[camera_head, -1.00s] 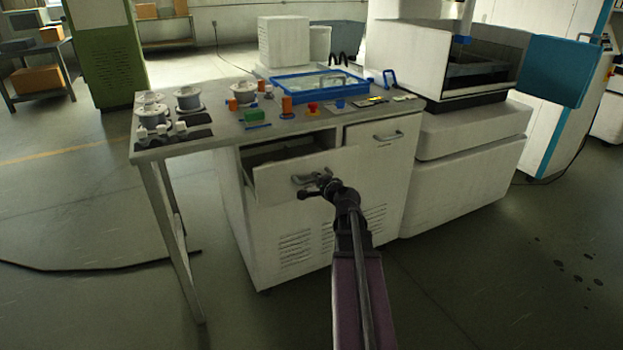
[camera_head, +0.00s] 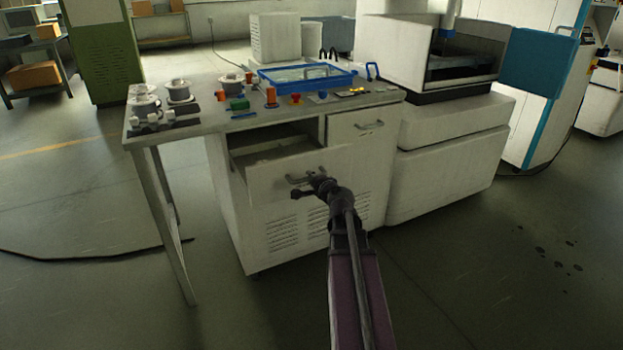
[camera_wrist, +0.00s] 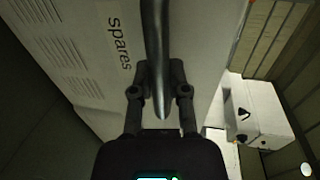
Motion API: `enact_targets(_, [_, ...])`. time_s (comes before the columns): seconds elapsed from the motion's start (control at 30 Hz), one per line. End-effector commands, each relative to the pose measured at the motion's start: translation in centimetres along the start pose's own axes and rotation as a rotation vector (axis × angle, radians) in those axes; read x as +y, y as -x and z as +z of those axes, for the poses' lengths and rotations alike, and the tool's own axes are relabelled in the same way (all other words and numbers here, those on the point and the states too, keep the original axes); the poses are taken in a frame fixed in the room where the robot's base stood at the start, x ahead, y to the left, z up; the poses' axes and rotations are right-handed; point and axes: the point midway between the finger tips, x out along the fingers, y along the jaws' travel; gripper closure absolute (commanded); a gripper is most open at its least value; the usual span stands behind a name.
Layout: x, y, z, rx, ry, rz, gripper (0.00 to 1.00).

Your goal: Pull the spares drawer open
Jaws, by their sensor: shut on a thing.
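The spares drawer (camera_head: 262,180) is the left one under the bench top, and it stands partly open, with part of its inside showing. Its front carries a bar handle, and the word "spares" shows on it in the wrist view (camera_wrist: 119,45). My gripper (camera_head: 306,187) is at the drawer handle (camera_head: 292,179). In the wrist view my gripper (camera_wrist: 160,88) has its fingers on both sides of the handle bar (camera_wrist: 155,40), shut on it. The fingers hide part of the handle in the head view.
The bench top (camera_head: 215,115) holds spools (camera_head: 178,90), a blue tray (camera_head: 262,82) and small parts. A closed drawer (camera_head: 345,130) is at the right. A bench leg (camera_head: 165,225) stands at the left. A white machine (camera_head: 450,160) stands right. Floor in front is open.

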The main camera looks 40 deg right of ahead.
Motion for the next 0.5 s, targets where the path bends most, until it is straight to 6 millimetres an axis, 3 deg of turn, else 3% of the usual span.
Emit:
enact_targets(0.17, [-0.05,-0.01,-0.14,0.006,0.0,-0.002,1.0])
enact_targets(0.2, [-0.04,-0.01,-0.11,0.005,0.001,-0.002,0.76])
enact_targets(0.3, [-0.03,-0.01,-0.03,0.003,0.001,-0.001,0.46])
enact_targets(0.5, [-0.02,-0.01,0.09,0.0,0.001,-0.001,0.43])
